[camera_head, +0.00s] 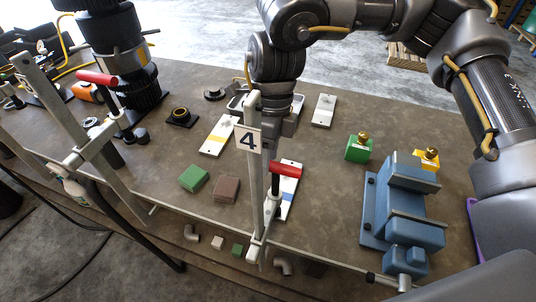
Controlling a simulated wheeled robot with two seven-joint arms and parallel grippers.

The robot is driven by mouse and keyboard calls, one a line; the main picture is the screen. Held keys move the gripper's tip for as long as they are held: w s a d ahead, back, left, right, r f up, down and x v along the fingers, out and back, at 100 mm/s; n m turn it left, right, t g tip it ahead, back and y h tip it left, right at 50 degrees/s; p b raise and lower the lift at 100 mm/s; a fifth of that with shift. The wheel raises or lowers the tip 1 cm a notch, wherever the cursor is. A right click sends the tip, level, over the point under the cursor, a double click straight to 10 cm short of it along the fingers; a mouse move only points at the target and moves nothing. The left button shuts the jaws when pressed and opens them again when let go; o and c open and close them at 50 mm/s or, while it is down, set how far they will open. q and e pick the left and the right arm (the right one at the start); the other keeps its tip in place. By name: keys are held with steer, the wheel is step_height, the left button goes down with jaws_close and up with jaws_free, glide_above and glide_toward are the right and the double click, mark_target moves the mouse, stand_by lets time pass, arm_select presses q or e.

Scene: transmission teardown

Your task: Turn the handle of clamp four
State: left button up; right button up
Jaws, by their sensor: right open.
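Clamp four is the upright metal bar clamp at the middle front of the table, with a white plate marked 4 (247,140). Its red handle (286,169) sticks out to the right of the bar, on top of a dark screw spindle. My right gripper (286,128) points down from above, just beyond the clamp's bar and above the red handle. It is open and apart from the handle; the bar and plate partly hide it. My left gripper is not in view.
Another clamp with a red handle (97,78) stands at the left. A blue vise (402,205) is at the right. Green (194,179) and brown (226,189) blocks lie left of clamp four. A white plate with a yellow stripe (217,137) lies behind them.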

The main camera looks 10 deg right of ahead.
step_height(320, 180, up, 10)
steer(key=w+d+b, duration=0.1)
steer(key=shift+w+r, duration=0.15)
steer(key=shift+w, duration=0.2)
